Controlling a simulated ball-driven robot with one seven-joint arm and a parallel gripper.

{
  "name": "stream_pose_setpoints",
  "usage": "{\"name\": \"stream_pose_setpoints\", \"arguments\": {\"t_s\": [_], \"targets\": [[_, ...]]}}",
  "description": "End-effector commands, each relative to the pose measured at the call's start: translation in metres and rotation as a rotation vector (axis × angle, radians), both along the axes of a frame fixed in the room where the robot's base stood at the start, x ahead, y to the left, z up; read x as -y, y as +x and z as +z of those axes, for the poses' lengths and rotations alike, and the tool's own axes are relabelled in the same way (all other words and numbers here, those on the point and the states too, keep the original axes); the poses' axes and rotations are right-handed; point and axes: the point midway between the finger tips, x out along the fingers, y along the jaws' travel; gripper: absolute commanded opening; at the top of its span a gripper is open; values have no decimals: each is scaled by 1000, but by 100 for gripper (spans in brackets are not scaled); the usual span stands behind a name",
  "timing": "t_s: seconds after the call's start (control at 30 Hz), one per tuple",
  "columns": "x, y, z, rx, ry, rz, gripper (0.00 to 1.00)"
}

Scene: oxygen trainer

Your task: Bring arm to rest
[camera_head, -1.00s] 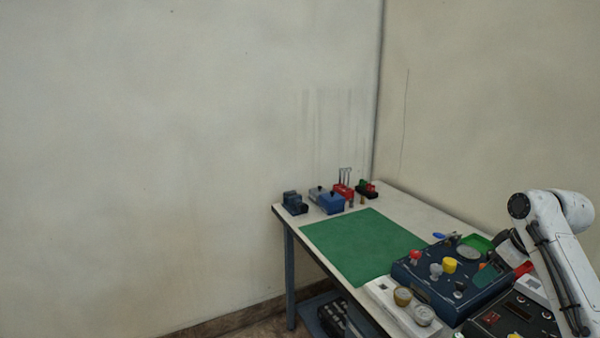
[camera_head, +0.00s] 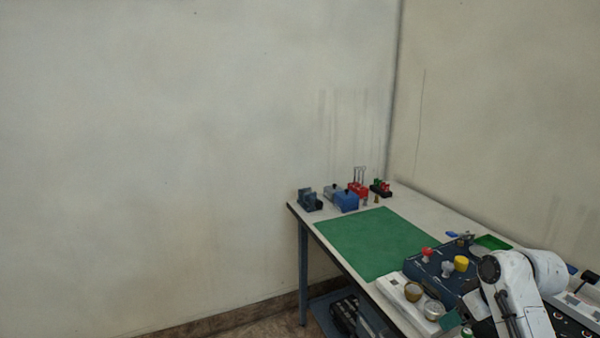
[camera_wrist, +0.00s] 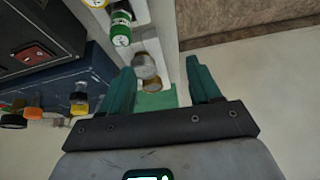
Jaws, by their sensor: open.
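My gripper (camera_wrist: 162,92) shows in the wrist view as two teal fingers spread apart on a dark bar. It is open, with nothing held between the fingers. Beyond the fingers lie a strip of the white tray and part of the green mat. In the head view my white arm (camera_head: 512,290) is at the lower right, bent over the right part of the bench. The fingers are mostly hidden there; a small teal piece (camera_head: 451,318) shows beside the arm.
The bench (camera_head: 440,212) carries a green mat (camera_head: 375,243), a blue panel (camera_head: 425,268) with coloured knobs, and a white tray (camera_head: 388,290) with round jars. A blue box (camera_head: 345,202) and red holder (camera_head: 358,189) stand at the back. Floor left of the bench is clear.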

Motion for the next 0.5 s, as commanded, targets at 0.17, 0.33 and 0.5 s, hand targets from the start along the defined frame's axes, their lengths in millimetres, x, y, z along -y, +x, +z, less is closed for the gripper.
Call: {"name": "stream_pose_setpoints", "arguments": {"t_s": [0.17,0.33,0.5], "targets": [[-64,-36,-45,8,43,-33,63],[-108,-91,-79,7,63,-102,63],[-132,-158,-102,-2,52,-182,63]]}}
